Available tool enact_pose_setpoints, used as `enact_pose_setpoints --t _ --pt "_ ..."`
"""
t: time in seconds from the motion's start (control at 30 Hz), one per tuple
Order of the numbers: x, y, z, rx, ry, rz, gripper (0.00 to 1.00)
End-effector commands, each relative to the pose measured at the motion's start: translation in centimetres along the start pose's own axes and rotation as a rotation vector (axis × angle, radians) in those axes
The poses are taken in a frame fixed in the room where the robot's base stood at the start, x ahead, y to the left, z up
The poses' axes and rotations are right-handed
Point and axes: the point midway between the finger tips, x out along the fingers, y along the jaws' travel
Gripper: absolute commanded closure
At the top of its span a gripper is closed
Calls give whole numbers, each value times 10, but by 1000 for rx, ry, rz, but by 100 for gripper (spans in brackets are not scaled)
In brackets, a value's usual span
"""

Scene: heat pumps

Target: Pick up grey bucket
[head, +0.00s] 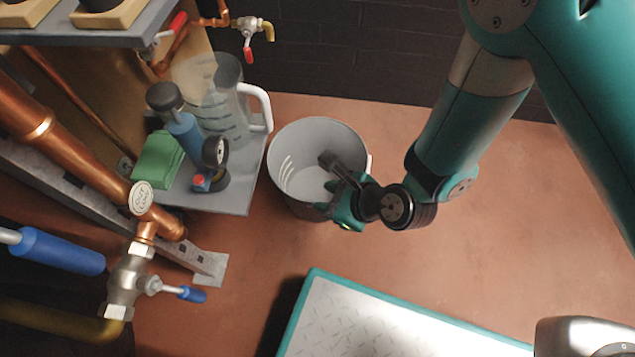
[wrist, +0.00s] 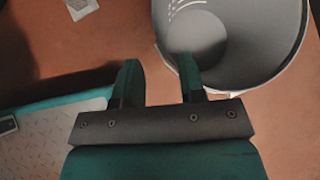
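The grey bucket (head: 303,157) stands upright on the reddish floor, open at the top, with its near right side partly hidden by my gripper (head: 338,184). In the wrist view the bucket (wrist: 240,40) fills the upper right. My gripper (wrist: 157,64) is open there with its two fingers apart. The right finger overlaps the bucket's near wall and appears to reach inside the rim. The left finger is outside, over bare floor. A strip of the bucket's wall lies between the fingers; I cannot tell if either finger touches it.
Copper pipes (head: 85,150) run further left. My teal-edged base plate is in front. A dark brick wall (head: 370,55) stands behind; floor is free at right.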

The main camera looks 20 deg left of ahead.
Motion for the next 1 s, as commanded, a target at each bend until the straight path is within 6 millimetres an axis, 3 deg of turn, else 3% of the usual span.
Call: enact_pose_setpoints --t 0.03,0.2,0.47,0.8,1.0 --pt "17 2 -3 -6 -3 1 63" --pt "47 1 -3 -4 -2 0 63" --pt "64 1 -3 -2 0 0 63" --pt "107 3 -6 -1 -1 0 63" --pt "109 2 -4 0 1 0 63"
